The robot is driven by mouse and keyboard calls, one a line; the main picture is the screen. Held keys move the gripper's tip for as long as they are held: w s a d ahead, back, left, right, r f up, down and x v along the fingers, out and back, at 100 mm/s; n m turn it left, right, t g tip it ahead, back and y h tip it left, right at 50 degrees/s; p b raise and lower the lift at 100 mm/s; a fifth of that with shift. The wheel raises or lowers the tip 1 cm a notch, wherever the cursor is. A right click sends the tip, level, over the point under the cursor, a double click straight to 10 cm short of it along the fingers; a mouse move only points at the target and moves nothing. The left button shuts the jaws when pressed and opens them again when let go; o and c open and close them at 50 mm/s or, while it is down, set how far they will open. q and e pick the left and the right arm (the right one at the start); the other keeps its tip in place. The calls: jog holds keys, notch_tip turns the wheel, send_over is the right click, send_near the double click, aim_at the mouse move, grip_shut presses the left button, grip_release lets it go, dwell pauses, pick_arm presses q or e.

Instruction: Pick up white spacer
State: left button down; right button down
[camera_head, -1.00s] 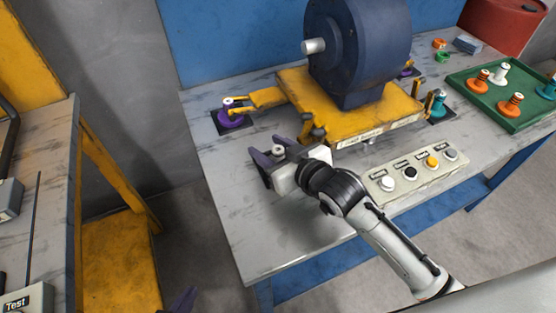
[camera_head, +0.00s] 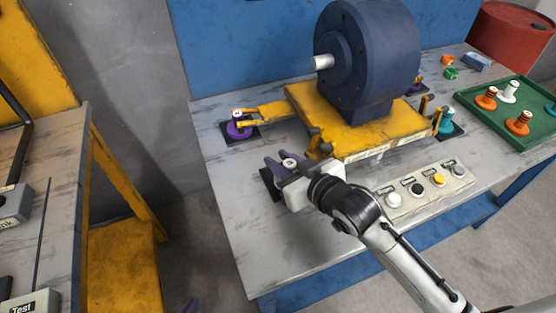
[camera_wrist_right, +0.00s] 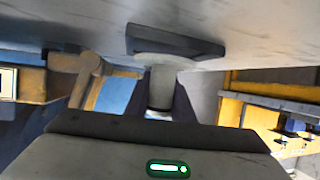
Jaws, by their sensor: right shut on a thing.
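My right gripper (camera_head: 285,166) is at the front left of the work table. Its purple fingers are shut around the white spacer (camera_head: 289,162), whose white top shows between them. In the right wrist view the spacer (camera_wrist_right: 161,88) appears as a pale upright cylinder with a wide flange, between the two fingers of the gripper (camera_wrist_right: 160,100). The flange is at a dark square pad (camera_wrist_right: 175,41) on the table; I cannot tell whether they touch. Only a purple tip of my left gripper (camera_head: 187,306) shows at the bottom edge; its jaws are cut off.
A purple spacer (camera_head: 238,130) stands by a yellow arm of the motor base (camera_head: 350,130), under the blue motor (camera_head: 375,60). A button panel (camera_head: 425,193) lies right of my right gripper. A green tray (camera_head: 530,140) holds several spacers, one white (camera_head: 508,92).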

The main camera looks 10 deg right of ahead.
jog(key=r+p+v, duration=0.1)
jog(key=v, duration=1.3)
jog(key=shift+w, duration=0.25)
jog(key=shift+r, duration=0.1)
jog(key=shift+p, duration=0.3)
